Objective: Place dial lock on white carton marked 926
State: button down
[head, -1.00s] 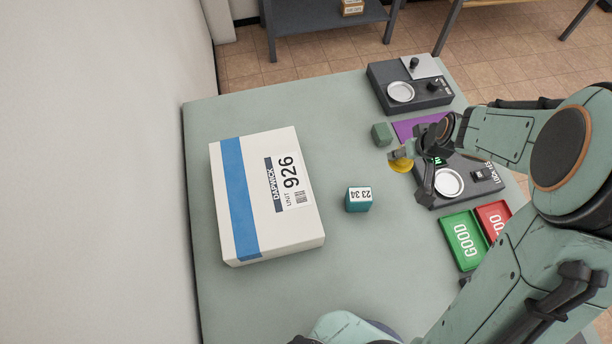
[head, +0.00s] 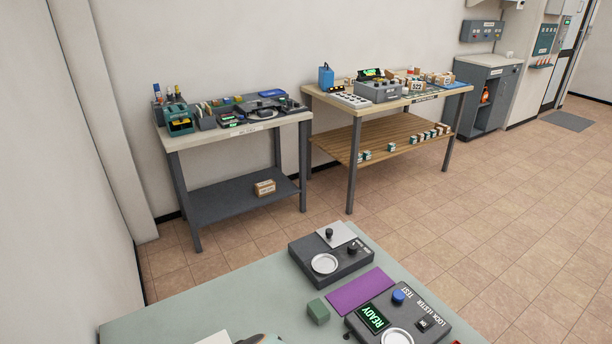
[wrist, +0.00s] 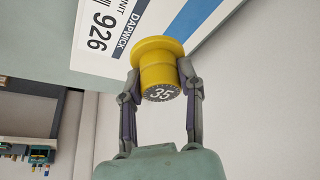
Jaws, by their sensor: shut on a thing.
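In the wrist view my gripper (wrist: 160,88) is shut on the yellow dial lock (wrist: 158,62), whose numbered end reads 35. The white carton (wrist: 165,14) marked 926, with a blue stripe, shows behind the lock in that view. I cannot tell from this view whether lock and carton touch. In the head view only a small white patch at the bottom edge (head: 214,338) may be the carton's edge.
The green table (head: 170,318) holds a dark device (head: 350,262) with a round plate, a purple mat (head: 360,290), a small green block (head: 318,311) and a lock tester (head: 433,306) reading READY. Two workbenches stand farther back. A wall borders the table's left side.

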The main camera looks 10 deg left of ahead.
jog(key=w+a+f, duration=0.1)
jog(key=f, duration=0.1)
jog(key=w+a+f, duration=0.1)
jog(key=a+f, duration=0.1)
jog(key=w+a+f, duration=0.1)
jog(key=a+f, duration=0.1)
jog(key=shift+a, duration=0.15)
jog(key=shift+w+a+f, duration=0.1)
jog(key=shift+a+f, duration=0.1)
jog(key=shift+f, duration=1.65)
jog(key=shift+f, duration=0.15)
jog(key=c, duration=0.7)
grip_release()
